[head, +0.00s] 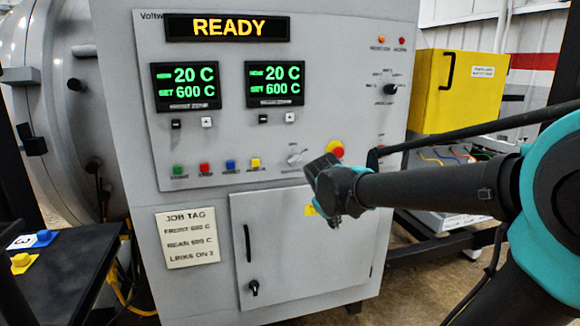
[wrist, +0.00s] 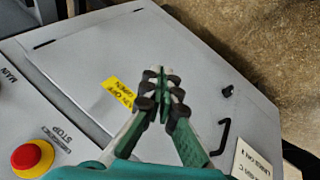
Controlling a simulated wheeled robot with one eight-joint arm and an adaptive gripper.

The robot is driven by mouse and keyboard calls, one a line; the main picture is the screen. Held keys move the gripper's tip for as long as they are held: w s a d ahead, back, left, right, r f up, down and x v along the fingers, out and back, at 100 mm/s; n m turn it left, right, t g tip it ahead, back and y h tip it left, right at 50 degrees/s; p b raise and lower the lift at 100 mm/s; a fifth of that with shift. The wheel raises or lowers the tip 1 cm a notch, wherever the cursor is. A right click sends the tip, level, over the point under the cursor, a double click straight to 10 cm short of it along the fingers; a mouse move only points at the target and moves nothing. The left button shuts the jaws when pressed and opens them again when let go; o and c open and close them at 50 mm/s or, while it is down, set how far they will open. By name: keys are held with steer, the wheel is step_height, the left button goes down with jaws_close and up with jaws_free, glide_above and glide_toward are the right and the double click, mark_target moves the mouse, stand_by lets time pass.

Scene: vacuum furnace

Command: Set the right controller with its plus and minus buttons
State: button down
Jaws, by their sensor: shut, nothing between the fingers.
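The right controller (head: 275,84) is a black display on the grey panel, reading 20 C above SET 600 C in green. Below it are a black minus button (head: 263,118) and a white plus button (head: 291,117). The left controller (head: 186,87) also reads 20 C and SET 600 C. My gripper (head: 333,190) is in front of the cabinet, below and right of these buttons and apart from them. In the wrist view, my gripper (wrist: 160,85) has its fingers together with nothing between them, over the lower door. The controllers are outside the wrist view.
A READY sign (head: 228,28) tops the panel. The red emergency stop (head: 336,149) is close above my gripper. A row of coloured buttons (head: 217,167), a dark knob (head: 390,89) and a job tag (head: 187,238) are nearby. A yellow box (head: 458,91) stands right.

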steer(key=s+d+f+m+y, duration=0.1)
steer(key=s+d+f+m, duration=0.2)
steer(key=s+f, duration=0.5)
steer(key=s+d+f+m+g+y, duration=0.1)
steer(key=s+d+f+m, duration=0.2)
steer(key=s+f, duration=0.5)
steer(key=shift+s+f+m+g+y, duration=0.3)
steer(key=shift+f+m+y, duration=0.1)
steer(key=shift+f, duration=0.1)
